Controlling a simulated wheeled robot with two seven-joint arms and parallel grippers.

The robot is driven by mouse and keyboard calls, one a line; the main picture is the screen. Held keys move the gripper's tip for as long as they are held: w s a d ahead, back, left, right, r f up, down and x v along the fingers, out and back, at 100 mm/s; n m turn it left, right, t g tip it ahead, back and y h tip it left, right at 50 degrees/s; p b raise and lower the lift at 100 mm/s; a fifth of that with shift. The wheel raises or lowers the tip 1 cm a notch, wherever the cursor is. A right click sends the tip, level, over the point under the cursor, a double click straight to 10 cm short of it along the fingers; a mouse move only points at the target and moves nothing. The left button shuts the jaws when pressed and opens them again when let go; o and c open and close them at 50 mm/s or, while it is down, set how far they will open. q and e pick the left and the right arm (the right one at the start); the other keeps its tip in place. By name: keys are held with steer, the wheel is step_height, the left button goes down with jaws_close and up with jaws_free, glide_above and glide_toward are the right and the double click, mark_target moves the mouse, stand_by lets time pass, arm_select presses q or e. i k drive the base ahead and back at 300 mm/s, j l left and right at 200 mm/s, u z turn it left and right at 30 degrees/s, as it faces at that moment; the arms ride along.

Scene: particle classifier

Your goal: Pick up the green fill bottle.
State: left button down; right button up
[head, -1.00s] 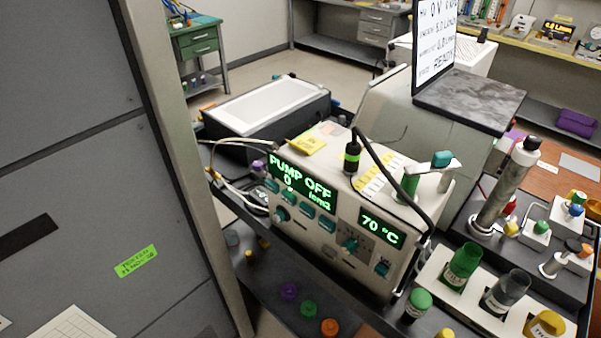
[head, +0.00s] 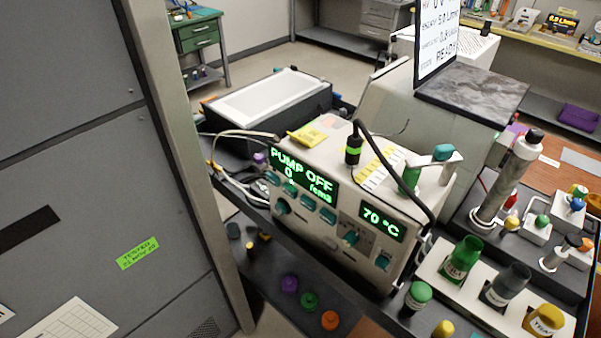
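A green bottle (head: 461,261) with an open top and a pale label stands in the white rack (head: 429,262) at the lower right. The label is too small to read surely. A dark grey bottle (head: 506,286) and a yellow bottle (head: 543,320) stand beside it in the same rack. A smaller dark bottle with a green cap (head: 418,292) stands just left of the rack. I cannot tell surely which green one is the fill bottle. Neither of my grippers is in view, and nothing touches the bottles.
The pump unit (head: 330,232), reading PUMP OFF and 70 °C, stands left of the rack. A black cable (head: 398,166) arches over it. A tilted metal cylinder (head: 508,180) stands behind the rack. Purple, green and orange caps (head: 308,301) lie on the low shelf. A grey cabinet (head: 75,150) fills the left.

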mark_target(466, 254)
steer(key=l+z, duration=0.6)
steer(key=z, duration=0.15)
steer(key=k+l, duration=0.05)
